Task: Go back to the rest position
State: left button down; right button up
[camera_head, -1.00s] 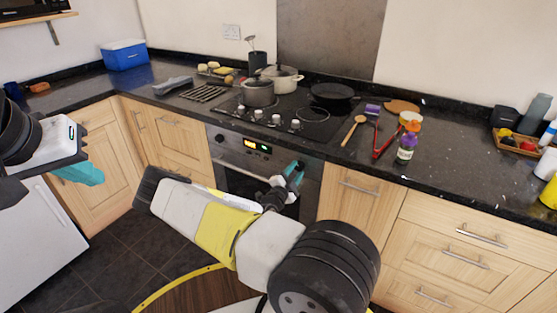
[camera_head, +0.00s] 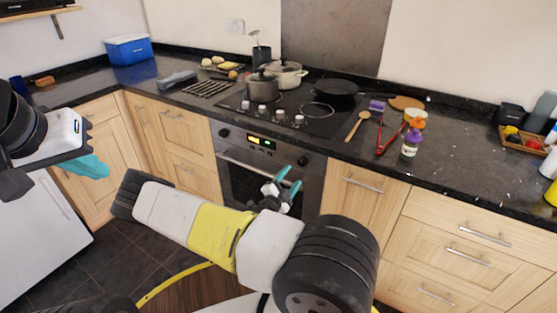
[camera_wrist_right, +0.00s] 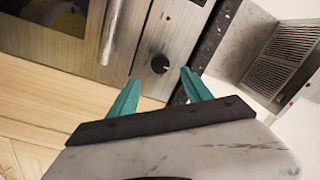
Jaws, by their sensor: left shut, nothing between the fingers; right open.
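My left gripper (camera_head: 88,166) shows at the left edge of the head view. Its teal fingers are shut and empty, in front of the wooden cabinet doors and above the white appliance. My right gripper (camera_head: 284,186) is open and empty in front of the oven (camera_head: 250,160). In the right wrist view, the spread teal fingers of my right gripper (camera_wrist_right: 161,82) have nothing between them. An oven knob (camera_wrist_right: 159,63) and the oven handle (camera_wrist_right: 111,30) lie beyond the fingertips.
The dark counter (camera_head: 470,150) runs along the wall behind both grippers. On it stand pots (camera_head: 287,74), a pan (camera_head: 337,87), a purple bottle (camera_head: 411,145), red tongs (camera_head: 390,138) and a blue cooler (camera_head: 129,49). The floor (camera_head: 75,265) at lower left is open.

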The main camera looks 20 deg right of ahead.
jog(key=shift+s+a, duration=0.2)
jog(key=shift+a, duration=0.05)
jog(key=s+a+r+m+g+y, duration=0.2)
jog(key=s+r+m+g, duration=0.45)
jog(key=m, duration=0.85)
jog(key=s+a+r+m+g+y, duration=0.1)
jog(key=s+r+m+g+y, duration=0.2)
jog(key=s+r+m+g, duration=0.8)
jog(key=s+a+r+m+t+y, duration=0.3)
jog(key=a+r+m+t+y, duration=0.2)
jog(key=m, duration=0.7)
jog(key=s+a+r+m+t+y, duration=0.4)
jog(key=a+r+m+t+y, duration=0.2)
jog(key=a+r+m, duration=0.3)
notch_tip(320, 180, up, 6)
jog(key=m, duration=0.3)
jog(key=shift+s+f, duration=0.15)
jog(key=shift+f, duration=0.1)
jog(key=shift+a+t, duration=0.1)
jog(key=shift+t, duration=0.15)
